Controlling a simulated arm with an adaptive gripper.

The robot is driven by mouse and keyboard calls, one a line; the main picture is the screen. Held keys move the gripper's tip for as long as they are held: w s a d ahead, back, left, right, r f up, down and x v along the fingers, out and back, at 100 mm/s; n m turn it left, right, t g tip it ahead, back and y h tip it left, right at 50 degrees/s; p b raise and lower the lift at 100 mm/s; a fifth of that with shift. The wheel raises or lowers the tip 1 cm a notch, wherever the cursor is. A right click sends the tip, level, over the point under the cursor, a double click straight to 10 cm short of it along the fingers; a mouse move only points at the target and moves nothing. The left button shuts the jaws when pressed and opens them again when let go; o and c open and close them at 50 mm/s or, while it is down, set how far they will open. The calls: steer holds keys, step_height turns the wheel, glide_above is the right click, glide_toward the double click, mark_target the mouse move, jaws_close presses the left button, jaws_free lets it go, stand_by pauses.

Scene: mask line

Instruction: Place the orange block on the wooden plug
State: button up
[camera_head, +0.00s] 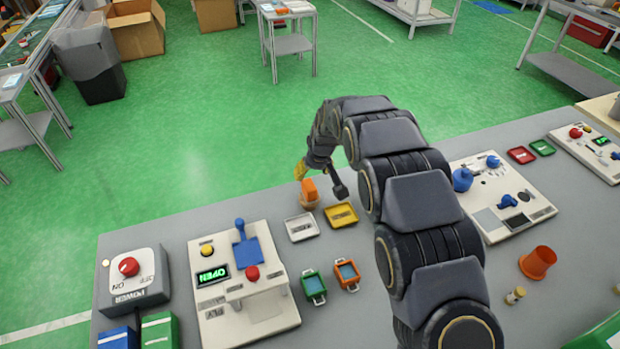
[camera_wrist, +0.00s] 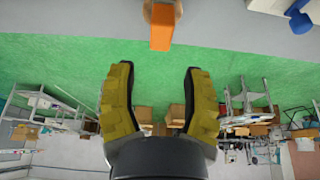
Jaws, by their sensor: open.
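The orange block (camera_head: 309,187) appears to sit on top of the brown wooden plug (camera_head: 309,202), near the far edge of the grey table. In the wrist view the orange block (camera_wrist: 161,32) is at the top centre, with part of the wooden plug (camera_wrist: 163,10) against it. My gripper (camera_wrist: 159,72) has its two yellow fingers spread apart with nothing between them. The block lies beyond the fingertips, apart from them. In the head view my gripper is partly hidden by my arm just behind the block.
A white tray (camera_head: 301,227) and a yellow tray (camera_head: 341,215) lie close in front of the plug. Green (camera_head: 313,288) and orange (camera_head: 346,274) handled trays are nearer. A control panel with a blue lever (camera_head: 240,230) stands left. An orange cup (camera_head: 537,262) is at right.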

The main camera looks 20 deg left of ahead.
steer(key=shift+v, duration=1.25)
